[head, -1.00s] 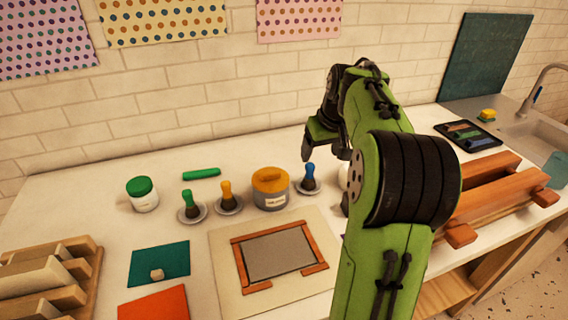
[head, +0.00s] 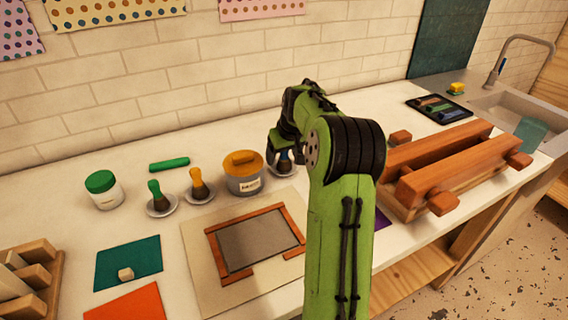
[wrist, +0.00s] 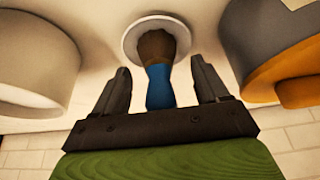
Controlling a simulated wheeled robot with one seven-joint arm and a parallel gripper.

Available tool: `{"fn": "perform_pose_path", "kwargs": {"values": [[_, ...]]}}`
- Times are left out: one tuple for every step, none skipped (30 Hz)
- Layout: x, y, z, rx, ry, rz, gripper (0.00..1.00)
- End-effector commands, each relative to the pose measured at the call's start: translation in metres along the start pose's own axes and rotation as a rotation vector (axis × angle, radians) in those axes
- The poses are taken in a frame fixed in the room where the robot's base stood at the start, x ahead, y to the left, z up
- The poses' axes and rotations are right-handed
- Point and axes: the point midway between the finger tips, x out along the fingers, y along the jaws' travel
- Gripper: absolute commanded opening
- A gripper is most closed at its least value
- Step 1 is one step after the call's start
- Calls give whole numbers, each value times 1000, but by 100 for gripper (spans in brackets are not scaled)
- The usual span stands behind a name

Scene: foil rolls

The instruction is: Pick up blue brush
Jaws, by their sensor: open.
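The blue brush (wrist: 160,84) stands bristles down on a small white dish (wrist: 130,37) in the wrist view. Its blue handle points back between the fingers of my gripper (wrist: 160,88). The fingers are open, one on each side of the handle, with a visible gap on both sides. In the head view the brush (head: 284,156) is mostly hidden behind my gripper (head: 283,151), and its dish (head: 283,171) shows just below.
A grey tub with an orange lid (head: 243,172) stands close to the left of the brush. Orange (head: 199,184) and green (head: 155,193) brushes stand on dishes farther left. A wooden press (head: 440,175) is at right. In the wrist view, a white round container (wrist: 35,60) is close by.

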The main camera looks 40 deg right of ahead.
Motion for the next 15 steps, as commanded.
{"fn": "perform_pose_path", "kwargs": {"values": [[10, -1, 1, -1, -1, -2, 74], [12, -1, 0, -2, 0, -1, 74], [12, 0, 0, -2, 1, 0, 74], [11, 0, 0, -2, 2, 0, 74], [10, 0, 0, -2, 2, 0, 74], [10, 0, 0, -2, 1, 0, 74], [10, 0, 0, -2, 1, 0, 74], [10, 0, 0, -2, 1, 0, 71], [10, 0, 0, -2, 1, 0, 65], [10, 0, 0, -2, 1, 0, 60], [10, 0, 0, -2, 1, 0, 55], [10, 0, 0, -1, 1, 0, 49], [10, 0, 0, -1, 1, 0, 45], [10, 0, 0, -1, 1, 0, 40], [10, 0, 0, -1, 1, 0, 34]]}}
